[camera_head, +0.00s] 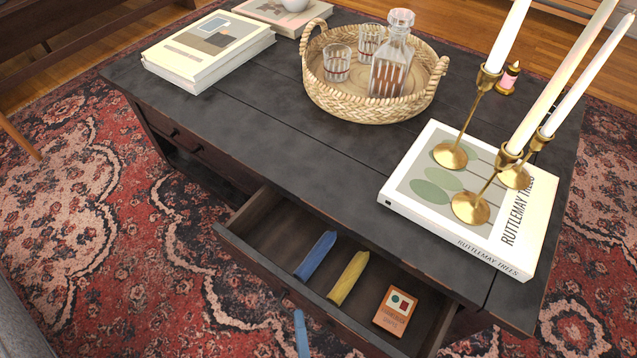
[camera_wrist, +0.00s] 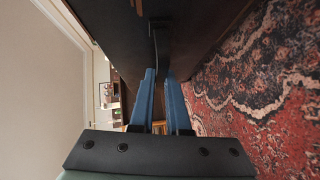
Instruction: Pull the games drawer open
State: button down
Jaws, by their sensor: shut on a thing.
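The games drawer (camera_head: 240,238) stands pulled out from the front of the dark coffee table (camera_head: 245,130), with its inside in view. A blue box (camera_head: 316,256), a yellow box (camera_head: 348,278) and an orange-brown card box (camera_head: 396,311) lie in it. In the wrist view the dark drawer front (camera_wrist: 115,25) fills the top. A dark handle (camera_wrist: 158,42) runs down to my blue fingertips. My gripper (camera_wrist: 161,74) is shut on this handle. In the head view only a blue finger (camera_head: 301,335) shows below the drawer front, and the grip itself is hidden.
On the tabletop stand a woven tray (camera_head: 318,101) with a decanter (camera_head: 390,70) and glasses, a white book (camera_head: 412,205) bearing brass candlesticks, and more books (camera_head: 205,50). A second, closed drawer (camera_head: 190,147) is at left. The patterned rug (camera_head: 110,240) before the table is clear.

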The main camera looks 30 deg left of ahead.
jog(key=shift+s, duration=2.45)
jog(key=c, duration=0.9)
grip_release()
jog(key=shift+a, duration=0.1)
jog(key=p+v, duration=0.3)
jog(key=v, duration=1)
